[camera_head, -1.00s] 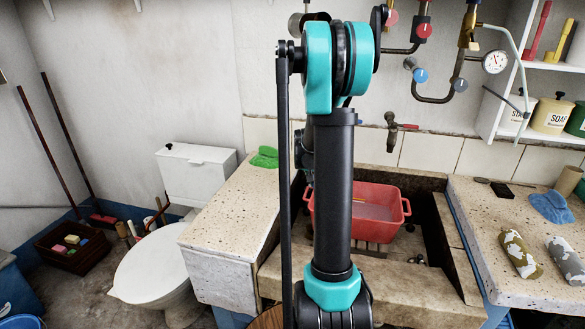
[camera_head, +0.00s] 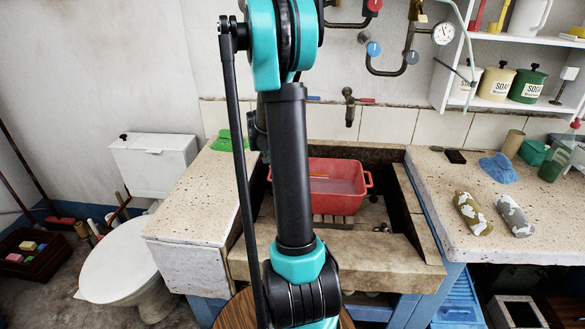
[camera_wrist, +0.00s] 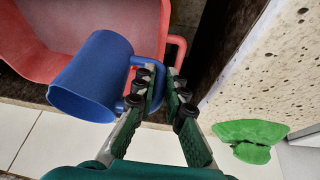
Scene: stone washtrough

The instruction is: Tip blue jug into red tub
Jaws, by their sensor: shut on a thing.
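In the wrist view my gripper (camera_wrist: 165,92) is shut on the handle of the blue jug (camera_wrist: 95,75). The jug lies tilted, close by the rim of the red tub (camera_wrist: 80,22); whether it touches the rim or what is inside it I cannot tell. In the head view the red tub (camera_head: 348,200) stands in the stone trough, its left part behind my arm. It holds what looks like cloudy liquid. The jug and my gripper are hidden behind my arm in the head view.
A green cloth (camera_head: 224,141) lies on the left stone slab (camera_head: 205,200). The right slab (camera_head: 430,200) holds a blue cloth (camera_head: 498,167) and two patterned rolls. A tap (camera_head: 349,108) and pipes (camera_head: 385,70) are on the wall above the trough. A toilet (camera_head: 125,260) stands at left.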

